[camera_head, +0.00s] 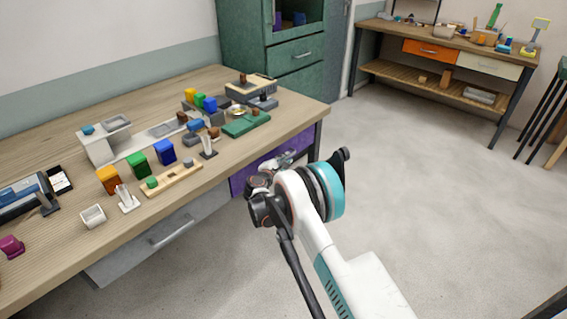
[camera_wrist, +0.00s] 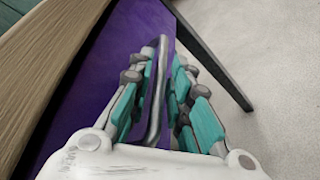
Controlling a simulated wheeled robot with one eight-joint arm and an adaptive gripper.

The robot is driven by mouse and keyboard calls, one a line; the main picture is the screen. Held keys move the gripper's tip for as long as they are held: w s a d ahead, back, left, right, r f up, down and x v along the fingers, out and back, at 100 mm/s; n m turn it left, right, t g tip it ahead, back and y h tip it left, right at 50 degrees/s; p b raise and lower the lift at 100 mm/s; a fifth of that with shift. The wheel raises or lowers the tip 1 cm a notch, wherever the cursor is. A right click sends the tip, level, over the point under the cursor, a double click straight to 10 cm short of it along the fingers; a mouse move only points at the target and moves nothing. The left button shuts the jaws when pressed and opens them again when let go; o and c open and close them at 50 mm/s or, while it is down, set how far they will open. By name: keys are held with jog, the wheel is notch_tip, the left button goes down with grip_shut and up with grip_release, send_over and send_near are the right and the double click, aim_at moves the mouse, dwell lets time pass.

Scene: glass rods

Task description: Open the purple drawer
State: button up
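The purple drawer (camera_head: 243,181) is under the right end of the long wooden workbench, partly hidden by my arm in the head view. Its purple front (camera_wrist: 78,110) fills the left and middle of the wrist view and looks closed. A grey metal bar handle (camera_wrist: 157,95) stands out from it. My gripper (camera_wrist: 162,68) is at the handle, with one teal-padded finger on each side of the bar. A gap shows between the bar and the right finger, and the bar is close to the left finger. In the head view my gripper (camera_head: 290,160) is partly hidden by my wrist.
The wooden workbench (camera_head: 60,232) holds several coloured blocks, trays and small holders. A grey drawer (camera_head: 140,243) is left of the purple one. A table leg (camera_wrist: 215,75) stands right of the handle in the wrist view. The floor (camera_head: 400,190) to the right is clear.

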grip_shut()
jog(key=shift+d, duration=0.1)
